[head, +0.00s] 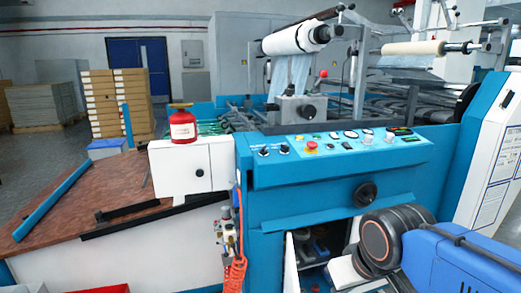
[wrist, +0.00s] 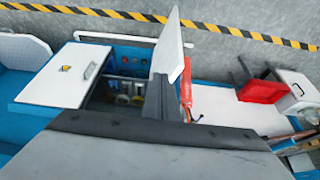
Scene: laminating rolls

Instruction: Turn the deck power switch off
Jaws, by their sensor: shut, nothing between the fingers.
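The blue control panel (head: 340,148) in the head view carries two black rotary switches (head: 264,152), a red emergency button and several small dials. I cannot tell which control is the deck power switch. Below the panel an open cabinet (head: 318,250) shows dark parts inside, with a white door (head: 290,262) swung open. The wrist view, which looks turned over, shows this cabinet's inside (wrist: 125,92) and the upright open door (wrist: 170,45). In the head view my arm's joint hides the right side.
A closed white door (wrist: 62,75) with a handle and yellow label lies beside the opening. An orange coiled hose (head: 236,272) hangs left of the cabinet. A black knob (head: 366,194) juts from the machine front. A red crate (wrist: 262,92) stands farther off.

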